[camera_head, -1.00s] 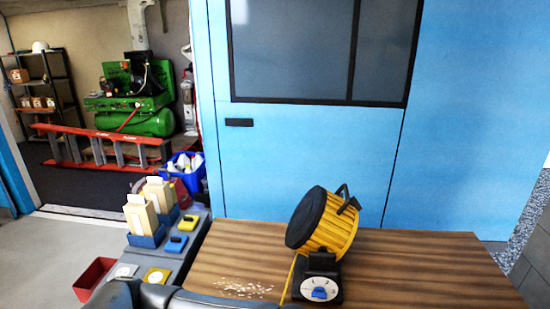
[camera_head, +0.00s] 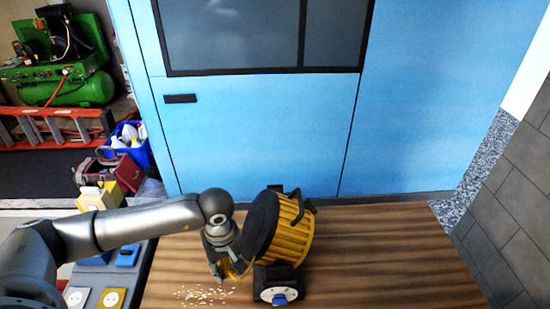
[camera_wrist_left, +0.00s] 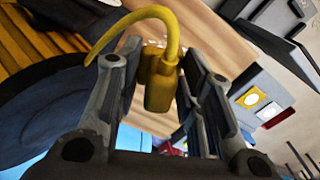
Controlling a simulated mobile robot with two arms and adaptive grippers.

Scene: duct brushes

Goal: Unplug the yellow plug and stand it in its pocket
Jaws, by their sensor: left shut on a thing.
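My left gripper (camera_head: 222,262) is over the wooden table, just left of the yellow ribbed drum (camera_head: 293,228) with a black face. In the left wrist view the yellow plug (camera_wrist_left: 158,85) sits between the two fingers of my left gripper (camera_wrist_left: 160,95), which is shut on it. A yellow cable (camera_wrist_left: 150,14) curves from the plug over to the left. In the head view the plug is mostly hidden by the gripper. A yellow socket plate (camera_head: 111,298) and a white one (camera_head: 76,298) lie at the lower left. I cannot make out which opening is the pocket. My right gripper is out of view.
A black base with a white dial and blue knob (camera_head: 279,296) stands at the drum's foot. Pale crumbs (camera_head: 203,295) lie on the wooden table (camera_head: 385,265). A blue block (camera_head: 126,254) sits on the grey unit at left. The table's right side is clear.

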